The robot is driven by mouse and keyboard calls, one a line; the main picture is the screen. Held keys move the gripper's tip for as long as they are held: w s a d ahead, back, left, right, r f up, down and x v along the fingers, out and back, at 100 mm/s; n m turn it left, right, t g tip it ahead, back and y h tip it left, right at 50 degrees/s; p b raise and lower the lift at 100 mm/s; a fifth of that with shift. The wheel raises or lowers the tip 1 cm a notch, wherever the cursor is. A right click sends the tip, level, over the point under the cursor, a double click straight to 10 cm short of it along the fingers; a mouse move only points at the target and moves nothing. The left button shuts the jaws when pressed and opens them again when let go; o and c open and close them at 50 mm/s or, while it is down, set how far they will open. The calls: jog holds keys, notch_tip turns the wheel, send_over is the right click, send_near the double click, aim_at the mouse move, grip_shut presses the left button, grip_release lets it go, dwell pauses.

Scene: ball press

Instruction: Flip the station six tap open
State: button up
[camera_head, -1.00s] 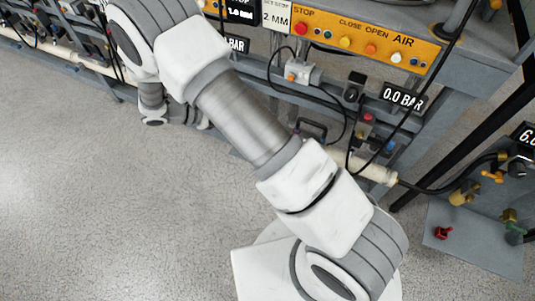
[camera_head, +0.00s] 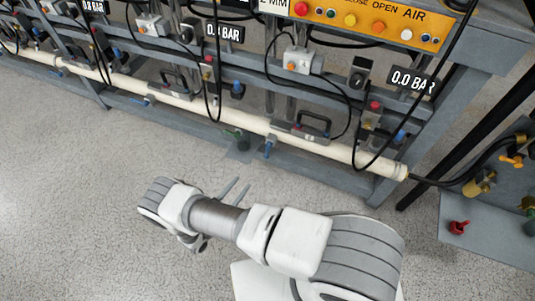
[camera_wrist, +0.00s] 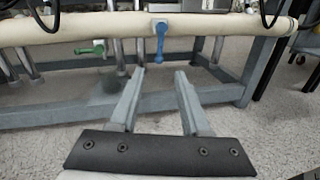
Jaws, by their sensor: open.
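A tap with a blue lever (camera_head: 270,147) sits on the underside of a long cream pipe (camera_head: 335,150), its lever hanging down. In the wrist view this blue lever (camera_wrist: 160,46) hangs from the pipe (camera_wrist: 85,29) straight ahead, beyond my fingertips. A green-handled fitting (camera_head: 241,135) is just left of it, also seen in the wrist view (camera_wrist: 91,49). I cannot read which tap is station six. My gripper (camera_head: 234,187) is open and empty, below and in front of the pipe; in the wrist view its fingers (camera_wrist: 160,74) are apart and touch nothing.
Another blue lever (camera_head: 149,100) is farther left along the pipe. Grey frame rails and legs stand behind and below it. Black cables hang over the pipe at several places. A side panel (camera_head: 485,232) with a red handle is at the right. The floor in front is clear.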

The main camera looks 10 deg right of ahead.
aim_at(267, 155)
jog(key=b+x, duration=0.3)
jog(key=x, duration=1.4)
jog(key=shift+w+d, duration=0.15)
grip_shut()
dwell(0.8)
